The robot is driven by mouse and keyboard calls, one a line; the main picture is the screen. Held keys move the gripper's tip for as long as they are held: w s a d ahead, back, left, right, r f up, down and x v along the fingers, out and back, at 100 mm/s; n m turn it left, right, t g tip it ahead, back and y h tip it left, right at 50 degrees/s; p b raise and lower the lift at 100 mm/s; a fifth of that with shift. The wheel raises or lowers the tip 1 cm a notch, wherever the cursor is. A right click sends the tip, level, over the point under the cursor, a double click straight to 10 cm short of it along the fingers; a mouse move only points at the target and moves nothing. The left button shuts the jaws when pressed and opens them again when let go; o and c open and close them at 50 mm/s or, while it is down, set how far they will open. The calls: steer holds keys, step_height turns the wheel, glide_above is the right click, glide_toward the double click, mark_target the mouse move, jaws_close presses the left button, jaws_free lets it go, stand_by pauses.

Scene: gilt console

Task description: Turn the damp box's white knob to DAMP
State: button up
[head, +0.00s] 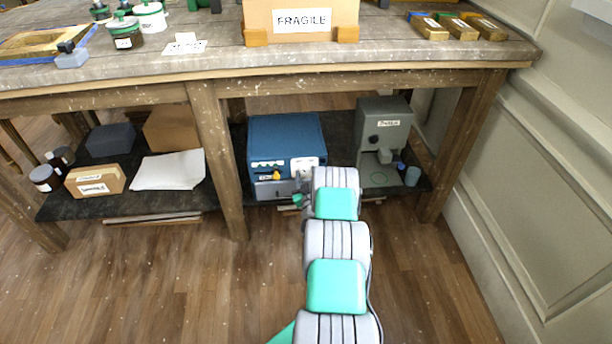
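A blue box (286,135), which looks like the damp box, stands on the lower shelf under the bench. My arm reaches up from the bottom of the head view to the box's lower right front. My gripper (299,200) is small and mostly hidden by my own wrist. I cannot tell its opening or whether it touches the box.
A grey machine (384,135) stands right of the box, with a small blue cup (412,176) near it. Bench legs (217,160) flank the bay. A cardboard box (95,181) and white sheet (168,169) lie on the left shelf. The benchtop overhangs; floor in front is clear.

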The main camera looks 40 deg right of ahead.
jaws_close()
steer(key=shift+m+b, duration=0.35)
steer(key=shift+m, duration=0.05)
steer(key=shift+f+m+b, duration=0.15)
steer(key=shift+m+b, duration=0.45)
steer(key=shift+m, duration=0.4)
steer(key=m+b, duration=0.2)
steer(key=m, duration=0.2)
steer(key=m+b, duration=0.1)
steer(key=m, duration=0.3)
steer(key=shift+m+b, duration=0.35)
steer(key=shift+m, duration=1.15)
